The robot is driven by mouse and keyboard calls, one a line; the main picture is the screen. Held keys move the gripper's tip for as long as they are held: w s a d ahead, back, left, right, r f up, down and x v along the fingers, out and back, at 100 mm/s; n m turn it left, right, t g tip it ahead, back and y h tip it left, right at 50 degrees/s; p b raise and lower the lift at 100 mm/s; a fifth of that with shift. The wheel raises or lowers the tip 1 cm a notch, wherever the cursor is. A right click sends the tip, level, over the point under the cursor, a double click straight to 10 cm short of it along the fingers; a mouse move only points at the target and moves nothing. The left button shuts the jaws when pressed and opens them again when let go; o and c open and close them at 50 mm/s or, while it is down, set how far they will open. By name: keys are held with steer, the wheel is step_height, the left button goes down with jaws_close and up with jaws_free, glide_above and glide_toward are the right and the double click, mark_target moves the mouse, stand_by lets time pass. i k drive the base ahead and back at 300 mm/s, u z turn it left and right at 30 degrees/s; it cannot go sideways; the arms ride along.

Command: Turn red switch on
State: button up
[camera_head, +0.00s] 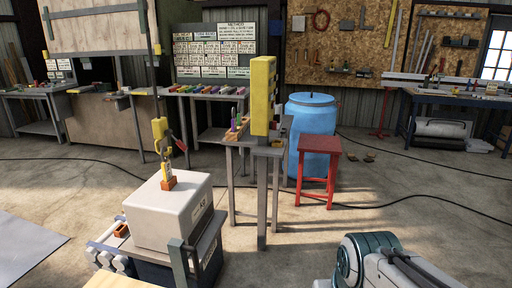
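I cannot make out a red switch clearly in the head view. A tall yellow box (262,95) stands upright on a grey post (263,200) near the middle. I see it mostly from a narrow side, and small details on its face are too small to tell. My arm (352,262) shows as a white and dark teal link at the bottom right, well below and right of the yellow box. My gripper is not in view.
A yellow hoist hook (161,135) hangs over a pale block (170,212) on a cart at left. A red stool (318,172) and blue barrel (312,125) stand behind the post. A cable (440,204) crosses the floor; the right floor is otherwise largely clear.

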mark_target(273, 124)
steer(key=z, duration=0.25)
steer(key=i, duration=0.95)
steer(key=z, duration=0.85)
steer(key=i, duration=1.65)
steer(key=u, duration=0.75)
steer(key=i, duration=0.85)
steer(key=u, duration=0.65)
